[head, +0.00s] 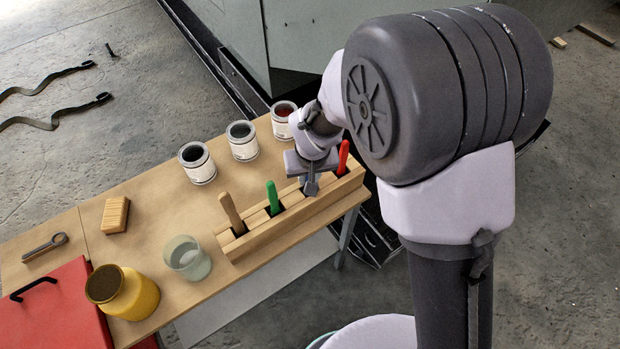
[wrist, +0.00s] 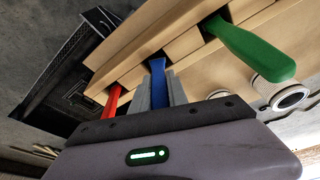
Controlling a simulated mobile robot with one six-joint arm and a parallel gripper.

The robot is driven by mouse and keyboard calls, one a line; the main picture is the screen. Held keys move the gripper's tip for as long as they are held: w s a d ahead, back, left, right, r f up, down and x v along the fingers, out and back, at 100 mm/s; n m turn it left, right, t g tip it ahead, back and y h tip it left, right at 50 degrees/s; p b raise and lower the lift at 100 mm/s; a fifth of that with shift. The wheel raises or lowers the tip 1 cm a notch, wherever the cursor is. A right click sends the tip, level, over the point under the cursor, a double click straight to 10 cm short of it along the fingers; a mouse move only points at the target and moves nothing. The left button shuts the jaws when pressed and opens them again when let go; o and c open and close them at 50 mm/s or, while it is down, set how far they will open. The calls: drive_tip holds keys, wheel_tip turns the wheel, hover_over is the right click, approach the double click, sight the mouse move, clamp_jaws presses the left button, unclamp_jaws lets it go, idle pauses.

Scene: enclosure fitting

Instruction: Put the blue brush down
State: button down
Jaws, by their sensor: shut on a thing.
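The blue brush (wrist: 157,80) shows in the wrist view as a blue handle between my two grey fingers. My gripper (wrist: 160,94) is shut on it. In the head view my gripper (head: 311,186) is over the wooden rack (head: 300,216), between the green brush (head: 273,197) and the red brush (head: 343,157). The blue brush cannot be made out there. In the wrist view its far end meets the rack (wrist: 130,57) at a slot between the red (wrist: 112,101) and green (wrist: 250,50) handles. How deep it sits is hidden.
A tan-handled brush (head: 232,213) stands at the rack's left end. Three cans (head: 197,163) line the table's back edge. A glass (head: 187,258), a yellow jar (head: 128,293) and a wooden block (head: 115,214) stand further left. The table's middle (head: 160,215) is clear.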

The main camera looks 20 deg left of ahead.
drive_tip(key=shift+f+b, duration=0.45)
drive_tip(key=shift+b, duration=0.15)
drive_tip(key=c, duration=1.3)
unclamp_jaws()
drive_tip(key=p+v, duration=0.6)
drive_tip(key=v, duration=0.7)
drive_tip(key=s+d+r+m+t, duration=0.15)
drive_tip(key=d+r+m, duration=0.25)
drive_tip(key=d+r, duration=0.6)
drive_tip(key=s+d+r+m+t, duration=0.1)
drive_tip(key=s+d+r+m, duration=0.2)
drive_tip(key=s+d, duration=0.2)
drive_tip(key=s+d+r+m, duration=0.2)
drive_tip(key=s+d+r, duration=0.1)
drive_tip(key=s+d, duration=0.3)
drive_tip(key=shift+s+d+r+m+t+y, duration=0.15)
drive_tip(key=shift+s+r+m+t+y, duration=0.2)
drive_tip(key=shift+s, duration=0.85)
drive_tip(key=shift+f, duration=0.1)
drive_tip(key=shift+c, duration=0.3)
